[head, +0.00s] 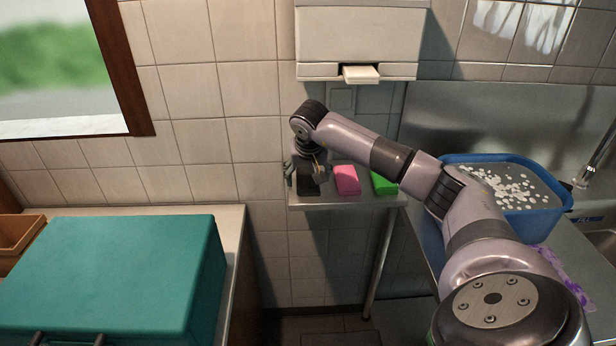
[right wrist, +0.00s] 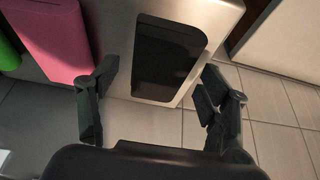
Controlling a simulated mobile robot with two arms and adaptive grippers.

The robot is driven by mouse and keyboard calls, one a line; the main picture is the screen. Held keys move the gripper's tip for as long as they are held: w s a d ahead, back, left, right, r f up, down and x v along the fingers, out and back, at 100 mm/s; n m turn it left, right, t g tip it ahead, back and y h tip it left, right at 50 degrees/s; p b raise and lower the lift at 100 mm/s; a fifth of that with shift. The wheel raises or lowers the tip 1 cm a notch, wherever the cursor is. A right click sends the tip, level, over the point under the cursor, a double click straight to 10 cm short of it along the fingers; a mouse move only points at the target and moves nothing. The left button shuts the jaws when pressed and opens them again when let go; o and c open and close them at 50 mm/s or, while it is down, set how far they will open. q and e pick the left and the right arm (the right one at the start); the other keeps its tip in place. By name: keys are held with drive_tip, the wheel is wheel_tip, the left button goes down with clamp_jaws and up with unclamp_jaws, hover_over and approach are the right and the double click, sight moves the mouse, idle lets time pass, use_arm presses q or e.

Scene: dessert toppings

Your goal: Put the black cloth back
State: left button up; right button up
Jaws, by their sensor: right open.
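The black cloth (head: 308,188) lies at the left end of a small wall shelf in the head view, partly hidden by my right gripper (head: 303,173). In the right wrist view the cloth (right wrist: 168,60) is a flat dark rectangle on the shelf surface. My right gripper (right wrist: 158,78) is open there, with one finger to each side of the cloth, and I see no finger closed on it. My left gripper is not in view.
The shelf (head: 328,202) also holds a pink cloth (head: 347,180) and a green cloth (head: 383,183). A dispenser (head: 357,40) hangs above. A blue tub (head: 545,222) of water stands right, and a teal box (head: 110,270) sits on the left counter.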

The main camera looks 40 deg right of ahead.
drive_tip(key=b+v, duration=0.1)
drive_tip(key=v, duration=1)
drive_tip(key=shift+r, duration=0.35)
drive_tip(key=shift+s+a+f, duration=0.1)
drive_tip(key=shift+s, duration=0.05)
